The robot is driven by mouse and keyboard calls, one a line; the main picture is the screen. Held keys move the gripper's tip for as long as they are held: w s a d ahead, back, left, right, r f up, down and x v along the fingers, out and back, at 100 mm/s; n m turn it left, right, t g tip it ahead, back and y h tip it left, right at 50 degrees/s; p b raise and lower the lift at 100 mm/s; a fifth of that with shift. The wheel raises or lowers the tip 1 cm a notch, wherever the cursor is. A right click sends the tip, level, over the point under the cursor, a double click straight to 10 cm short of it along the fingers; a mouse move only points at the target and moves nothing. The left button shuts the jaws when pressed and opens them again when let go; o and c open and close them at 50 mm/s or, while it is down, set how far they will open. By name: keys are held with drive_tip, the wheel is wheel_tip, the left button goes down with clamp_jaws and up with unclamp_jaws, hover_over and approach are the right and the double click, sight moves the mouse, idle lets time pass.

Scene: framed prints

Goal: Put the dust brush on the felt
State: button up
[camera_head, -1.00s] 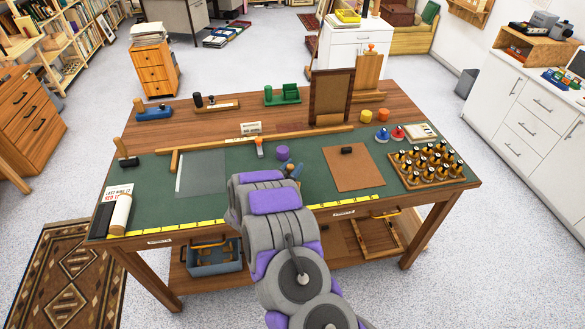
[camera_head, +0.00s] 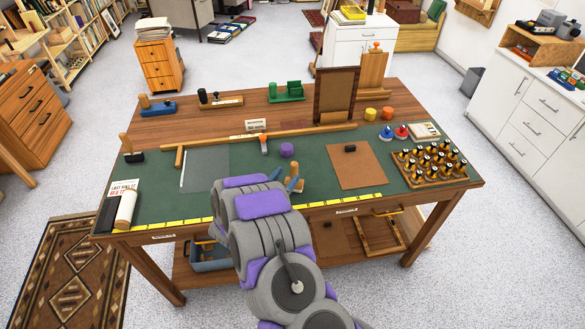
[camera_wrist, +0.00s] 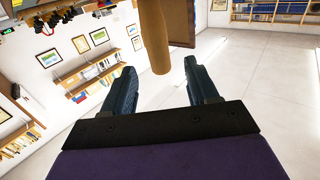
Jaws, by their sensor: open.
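A brown square mat (camera_head: 362,175), which looks like the felt, lies flat on the green work surface, with a small black block (camera_head: 350,148) on it. A tool with an upright wooden handle and a dark head (camera_head: 134,157) stands at the table's left; I cannot tell whether it is the dust brush. My gripper (camera_head: 287,180) is over the green surface, left of the mat, partly hidden by my arm. In the wrist view its two fingers (camera_wrist: 158,82) are apart. A tan wooden handle (camera_wrist: 153,35) ends just beyond and between them, not gripped; its other end is cut off.
A wooden bar (camera_head: 300,132), a purple knob (camera_head: 287,150) and a dark framed panel (camera_head: 335,95) lie or stand beyond my gripper. A rack of several tools (camera_head: 435,163) is at the right. A yellow ruler (camera_head: 345,200) runs along the front edge.

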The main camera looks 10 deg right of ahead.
drive_tip(key=v, duration=0.5)
drive_tip(key=shift+w, duration=0.1)
drive_tip(key=w+a+r+n+g+y, duration=0.1)
drive_tip(key=w+a+r+y, duration=0.15)
drive_tip(key=a+y, duration=0.25)
drive_tip(key=w+a+r+g+y, duration=0.1)
drive_tip(key=a+r+y, duration=0.2)
drive_tip(key=a+y, duration=0.15)
drive_tip(key=s+a+r+n+g+y, duration=0.4)
drive_tip(key=s+r+n+y, duration=0.15)
drive_tip(key=s+r, duration=0.5)
drive_tip(key=s+d+r+g+h, duration=0.1)
drive_tip(key=s+d+g, duration=0.2)
drive_tip(key=s+d, duration=0.4)
drive_tip(key=s+d+r+n+g+h, duration=0.1)
drive_tip(key=s+d, duration=0.6)
drive_tip(key=s, duration=1.1)
drive_tip(key=s+d+r+g+h, duration=0.1)
drive_tip(key=s+d+r+g, duration=0.2)
drive_tip(key=s, duration=0.9)
drive_tip(key=d+g, duration=0.2)
drive_tip(key=d, duration=0.2)
drive_tip(key=shift+s+d+h, duration=0.2)
drive_tip(key=shift+d+h, duration=0.05)
drive_tip(key=shift+h, duration=0.05)
